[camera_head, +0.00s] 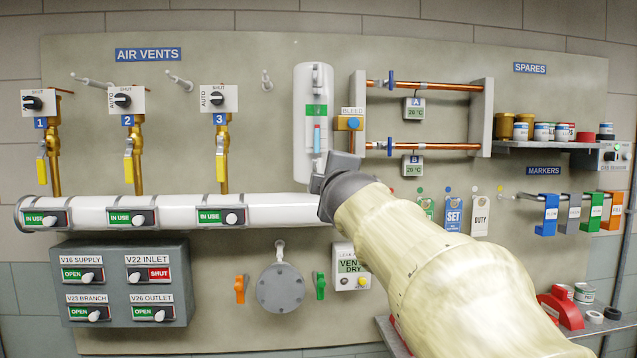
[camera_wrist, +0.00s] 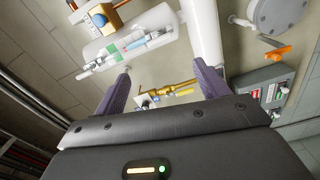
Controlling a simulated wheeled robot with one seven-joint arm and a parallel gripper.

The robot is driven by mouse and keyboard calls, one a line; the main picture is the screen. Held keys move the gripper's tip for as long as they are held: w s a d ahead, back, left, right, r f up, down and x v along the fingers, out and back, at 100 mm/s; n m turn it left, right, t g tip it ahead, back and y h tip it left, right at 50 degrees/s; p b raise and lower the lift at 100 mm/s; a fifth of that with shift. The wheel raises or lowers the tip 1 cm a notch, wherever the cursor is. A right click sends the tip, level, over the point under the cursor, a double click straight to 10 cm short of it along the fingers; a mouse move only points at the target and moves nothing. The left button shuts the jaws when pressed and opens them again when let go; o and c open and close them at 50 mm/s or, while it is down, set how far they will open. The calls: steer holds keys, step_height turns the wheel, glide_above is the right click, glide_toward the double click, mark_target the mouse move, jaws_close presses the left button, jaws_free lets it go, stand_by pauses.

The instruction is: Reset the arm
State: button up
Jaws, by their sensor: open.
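My arm reaches in from the lower right of the head view, pale and thick, toward the middle of the valve panel. My gripper (camera_head: 338,168) shows there only in part, as a dark shape in front of the lower end of the white cylinder (camera_head: 300,140); its fingers are hidden. In the wrist view my gripper (camera_wrist: 163,73) has two dark fingers set wide apart, with nothing between them. Beyond them the white cylinder (camera_wrist: 110,45), the white pipe (camera_wrist: 203,35) and brass valve parts (camera_wrist: 180,88) show. I see no contact with the panel.
The white pipe (camera_head: 275,208) runs left of my gripper, under three brass air vents. Copper pipes (camera_head: 430,147) with tags A and B are at upper right. A round grey cover (camera_head: 281,288) and a grey valve box (camera_head: 115,280) are lower left. A spares shelf (camera_head: 545,145) is right.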

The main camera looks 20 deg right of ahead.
steer(key=shift+s, duration=0.1)
steer(key=a+f+m+g+y+p, duration=0.1)
steer(key=a+f+m+g+y, duration=0.15)
steer(key=f, duration=1.05)
steer(key=a+f+m+g+y+p, duration=0.1)
steer(key=a+f+m+g, duration=0.25)
steer(key=f, duration=0.85)
steer(key=s+a+f+m+g+y, duration=0.1)
steer(key=s+a+f+m+g, duration=0.2)
steer(key=s+f, duration=0.7)
steer(key=s+a+f+m+g+p, duration=0.1)
steer(key=s+a+f+m+g, duration=0.2)
steer(key=s+f, duration=0.6)
step_height(320, 180, down, 3)
steer(key=a+g, duration=0.1)
steer(key=g, duration=0.1)
steer(key=shift+s+a+m+g+y, duration=0.2)
steer(key=shift+s+m+g+y, duration=0.1)
steer(key=shift+s+y, duration=0.05)
